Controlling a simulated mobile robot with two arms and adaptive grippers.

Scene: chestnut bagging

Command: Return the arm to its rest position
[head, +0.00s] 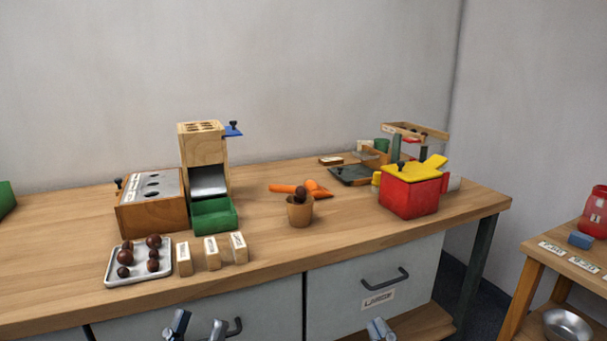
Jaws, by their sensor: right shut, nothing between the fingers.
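My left gripper (197,325) shows at the bottom edge of the head view, in front of the bench drawers. Its two fingertips stand apart with nothing visible between them. My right gripper (380,328) is at the bottom edge further right, its fingertips together and empty. Only the tips of both show; the arms are out of view. Both appear low, clear of the bench top. Brown chestnuts (153,241) lie on a white tray (140,279) at the front left of the bench. A small wooden cup (299,213) with dark chestnuts in it stands mid-bench.
A side table (550,250) stands right. The bench front right is clear.

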